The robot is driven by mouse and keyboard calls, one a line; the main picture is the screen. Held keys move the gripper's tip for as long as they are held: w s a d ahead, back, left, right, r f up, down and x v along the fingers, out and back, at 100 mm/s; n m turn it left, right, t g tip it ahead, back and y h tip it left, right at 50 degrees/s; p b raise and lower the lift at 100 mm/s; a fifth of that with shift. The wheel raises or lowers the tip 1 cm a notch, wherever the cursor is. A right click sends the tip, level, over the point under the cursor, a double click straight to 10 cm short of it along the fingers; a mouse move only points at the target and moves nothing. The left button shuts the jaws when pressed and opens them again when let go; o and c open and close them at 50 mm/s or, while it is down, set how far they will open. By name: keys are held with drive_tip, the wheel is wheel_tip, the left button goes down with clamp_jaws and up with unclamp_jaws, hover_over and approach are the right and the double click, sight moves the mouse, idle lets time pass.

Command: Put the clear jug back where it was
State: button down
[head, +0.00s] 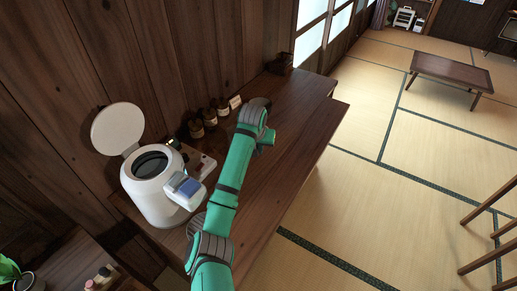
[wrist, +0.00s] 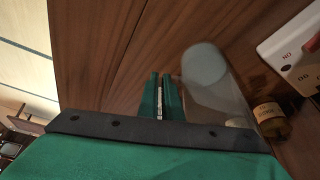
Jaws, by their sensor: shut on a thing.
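The clear jug (wrist: 205,68) shows in the wrist view as a pale, see-through cylinder just right of my fingers. My gripper (wrist: 160,88) is shut, with a thin pale strip between its two green fingers. The strip appears to be the jug's handle, though its join to the jug is hard to see. Dark brown wood lies behind the jug. Whether the jug's base touches the wood I cannot tell. In the head view, my green arm reaches over the wooden counter (head: 290,120) and hides the jug and fingertips.
A white rice cooker (head: 150,197) with its lid up stands at the counter's near left. Several brown bottles (head: 210,118) line the wall; one bottle (wrist: 270,118) is close right of the jug. A white panel (wrist: 290,42) lies beyond it. The counter's far part is mostly bare.

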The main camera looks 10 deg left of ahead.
drive_tip(key=c, duration=2.4)
unclamp_jaws()
drive_tip(key=shift+f, duration=0.15)
drive_tip(key=o, duration=0.5)
drive_tip(key=shift+c, duration=0.2)
drive_tip(key=shift+r, duration=0.45)
drive_tip(key=v, duration=1.1)
drive_tip(key=shift+s+r, duration=0.15)
drive_tip(key=shift+r, duration=0.1)
drive_tip(key=shift+a, duration=0.1)
